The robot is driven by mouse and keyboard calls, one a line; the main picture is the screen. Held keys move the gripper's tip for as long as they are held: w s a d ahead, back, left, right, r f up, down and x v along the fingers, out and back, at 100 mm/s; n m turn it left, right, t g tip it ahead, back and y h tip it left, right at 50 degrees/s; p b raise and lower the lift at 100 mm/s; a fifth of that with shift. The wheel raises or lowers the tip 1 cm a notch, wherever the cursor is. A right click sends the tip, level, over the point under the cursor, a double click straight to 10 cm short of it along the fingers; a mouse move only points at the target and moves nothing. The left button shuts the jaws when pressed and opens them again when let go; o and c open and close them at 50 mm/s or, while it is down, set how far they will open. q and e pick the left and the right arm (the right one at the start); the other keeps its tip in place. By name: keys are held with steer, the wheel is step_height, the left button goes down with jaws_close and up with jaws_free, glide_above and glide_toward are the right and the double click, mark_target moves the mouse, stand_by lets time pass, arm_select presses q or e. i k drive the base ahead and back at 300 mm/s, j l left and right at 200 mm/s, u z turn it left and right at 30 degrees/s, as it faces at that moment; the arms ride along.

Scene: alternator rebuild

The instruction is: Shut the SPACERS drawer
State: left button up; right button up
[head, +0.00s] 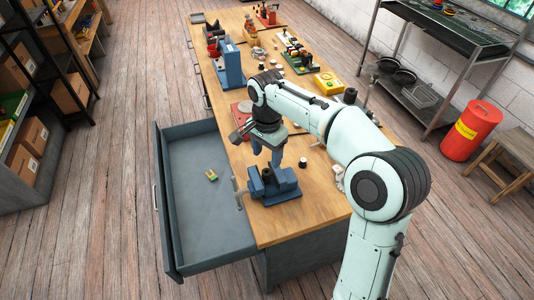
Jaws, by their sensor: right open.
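A grey drawer (205,222) is pulled far out from the left side of the wooden workbench (315,198). Its label cannot be read from here, so I cannot tell whether it is the SPACERS one. A small yellow-green item (211,175) lies on its floor. My right arm reaches over the bench from the lower right. My right gripper (266,158) is open above the bench top, to the right of the drawer and apart from it, just behind a blue vise (272,184). My left gripper is not in view.
Other drawers along the bench's left side look shut. A blue press (229,64), a yellow box (328,83) and several small parts stand on the bench. Shelves with cardboard boxes (33,136) stand at far left, with clear floor between. A red bin (471,130) stands at right.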

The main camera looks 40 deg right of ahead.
mark_target(202, 229)
steer(key=k, duration=1)
